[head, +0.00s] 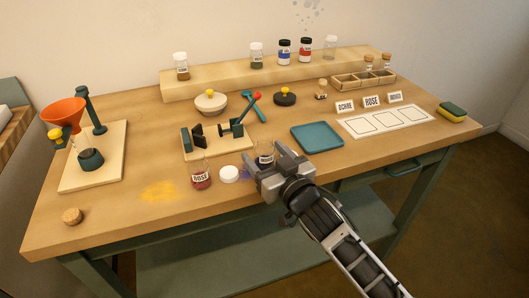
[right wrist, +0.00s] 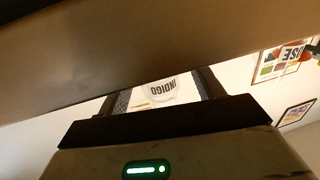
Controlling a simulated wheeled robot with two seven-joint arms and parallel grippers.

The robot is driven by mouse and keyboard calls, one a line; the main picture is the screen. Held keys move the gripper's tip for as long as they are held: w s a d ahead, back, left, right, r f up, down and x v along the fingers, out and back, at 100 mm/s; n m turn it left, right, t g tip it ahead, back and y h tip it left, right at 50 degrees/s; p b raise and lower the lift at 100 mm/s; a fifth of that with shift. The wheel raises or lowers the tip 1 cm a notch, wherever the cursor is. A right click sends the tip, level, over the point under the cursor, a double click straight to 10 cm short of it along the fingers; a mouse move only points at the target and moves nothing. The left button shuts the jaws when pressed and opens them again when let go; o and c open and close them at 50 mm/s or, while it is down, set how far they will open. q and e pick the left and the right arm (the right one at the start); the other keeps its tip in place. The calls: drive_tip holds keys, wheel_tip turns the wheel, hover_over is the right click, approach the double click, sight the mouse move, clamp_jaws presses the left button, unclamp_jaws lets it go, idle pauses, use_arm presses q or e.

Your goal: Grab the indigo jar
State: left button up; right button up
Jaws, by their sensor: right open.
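The indigo jar (head: 265,151) stands near the front edge of the table, partly hidden behind my right gripper (head: 264,163) in the head view. In the right wrist view the jar's white INDIGO label (right wrist: 161,89) shows upside down between the two fingers of the right gripper (right wrist: 163,92). The fingers are open on either side of the jar, and I cannot tell whether either one touches it. My left gripper is in neither view.
The ROSE jar (head: 201,179) and a white lid (head: 229,174) stand just left of my right gripper. A teal tray (head: 317,137) lies to the right. A wooden stand with small tools (head: 215,146) is behind. Yellow powder (head: 158,191) marks the table.

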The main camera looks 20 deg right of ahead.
sight(260, 147)
drive_tip(key=shift+w+a, duration=0.15)
drive_tip(key=shift+w, duration=0.6)
drive_tip(key=shift+w+a, duration=0.1)
drive_tip(key=shift+w, duration=0.65)
drive_tip(key=c, duration=1.1)
drive_tip(key=shift+r, duration=0.15)
